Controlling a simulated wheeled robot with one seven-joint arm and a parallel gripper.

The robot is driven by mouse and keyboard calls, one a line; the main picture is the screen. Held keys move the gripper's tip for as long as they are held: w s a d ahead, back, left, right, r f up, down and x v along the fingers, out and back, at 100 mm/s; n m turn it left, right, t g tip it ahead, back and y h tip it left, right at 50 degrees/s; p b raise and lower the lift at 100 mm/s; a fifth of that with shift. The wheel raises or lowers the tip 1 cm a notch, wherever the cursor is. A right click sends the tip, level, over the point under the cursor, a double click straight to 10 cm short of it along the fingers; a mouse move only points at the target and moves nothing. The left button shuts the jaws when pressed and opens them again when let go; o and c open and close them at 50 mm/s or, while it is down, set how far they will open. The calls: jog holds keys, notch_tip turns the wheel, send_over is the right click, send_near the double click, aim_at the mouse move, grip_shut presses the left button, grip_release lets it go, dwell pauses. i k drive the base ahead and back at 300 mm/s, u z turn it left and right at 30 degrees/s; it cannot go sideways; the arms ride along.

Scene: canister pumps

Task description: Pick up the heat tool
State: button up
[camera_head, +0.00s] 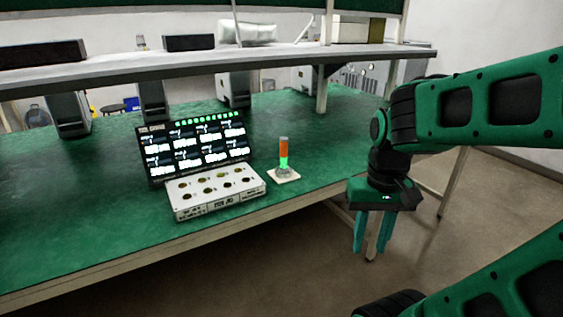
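An upright orange-and-green stick-like tool (283,152), which looks like the heat tool, stands on a small pale square base (284,176) near the front edge of the green bench. My gripper (371,246) hangs pointing down to the right of the tool in the picture, beyond the bench's front edge and over the floor. Its two teal fingers are apart. A brownish strip shows between them, which looks like a bench leg behind; I see nothing held. The tool and gripper are clearly apart.
Left of the tool, a white box with several holes (217,191) stands before a dark lit display panel (197,146). A grey shelf (200,64) spans above the bench's rear, on supports. The green bench top (75,225) is clear at left.

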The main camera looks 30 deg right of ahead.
aim_at(283, 140)
jog(key=u, duration=1.35)
jog(key=k, duration=1.1)
jog(key=z, duration=1.85)
jog(key=i, duration=1)
jog(key=u, duration=0.05)
